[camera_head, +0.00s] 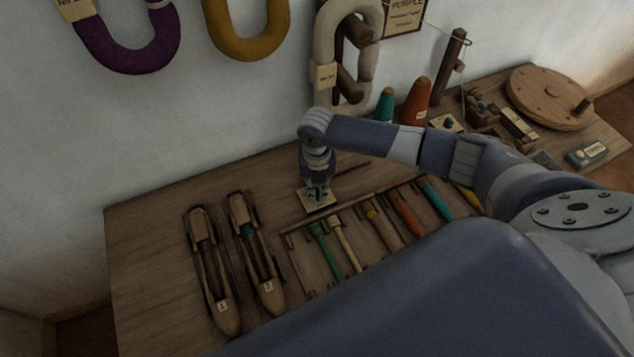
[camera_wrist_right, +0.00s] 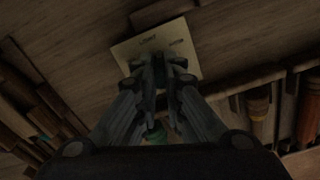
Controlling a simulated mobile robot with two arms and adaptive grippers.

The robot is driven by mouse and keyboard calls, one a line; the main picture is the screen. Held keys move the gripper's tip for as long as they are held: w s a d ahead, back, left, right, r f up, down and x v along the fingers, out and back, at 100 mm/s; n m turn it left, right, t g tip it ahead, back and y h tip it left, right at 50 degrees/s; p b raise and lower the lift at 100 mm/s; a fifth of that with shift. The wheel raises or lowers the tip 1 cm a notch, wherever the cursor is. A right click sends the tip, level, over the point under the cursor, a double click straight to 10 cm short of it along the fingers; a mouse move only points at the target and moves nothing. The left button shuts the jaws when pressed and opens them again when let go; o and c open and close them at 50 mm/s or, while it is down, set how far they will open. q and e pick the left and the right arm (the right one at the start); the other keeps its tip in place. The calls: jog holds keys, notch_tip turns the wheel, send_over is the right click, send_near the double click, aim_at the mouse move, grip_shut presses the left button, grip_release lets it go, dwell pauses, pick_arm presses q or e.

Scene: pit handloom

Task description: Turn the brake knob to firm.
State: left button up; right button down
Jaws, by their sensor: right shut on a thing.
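My right gripper (camera_head: 319,194) points down over a small pale plate (camera_head: 310,207) on the table, behind the rack of coloured sticks. In the right wrist view the fingers of the right gripper (camera_wrist_right: 162,72) are close together over the pale plate (camera_wrist_right: 190,45), which bears small dark lettering. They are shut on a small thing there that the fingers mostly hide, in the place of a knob. I cannot read its setting. My left gripper is not in view.
Two wooden shuttles (camera_head: 216,290) lie at the left of the table. A rack (camera_head: 290,228) of coloured sticks lies in front of the plate. Cones of thread (camera_head: 416,103) and a wooden wheel (camera_head: 545,95) stand toward the right. The table's left end is clear.

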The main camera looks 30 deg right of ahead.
aim_at(317, 191)
jog(key=m+p, duration=0.1)
jog(key=m, duration=0.1)
jog(key=m+p, duration=0.2)
jog(key=shift+r+m, duration=0.2)
jog(key=shift+m, duration=0.1)
jog(key=shift+w+f+m+p, duration=0.1)
jog(key=shift+m+p, duration=1.25)
jog(key=shift+m, duration=0.45)
jog(key=shift+d, duration=0.1)
jog(key=c, duration=1.7)
grip_release()
jog(key=shift+f, duration=0.1)
notch_tip(317, 191, up, 12)
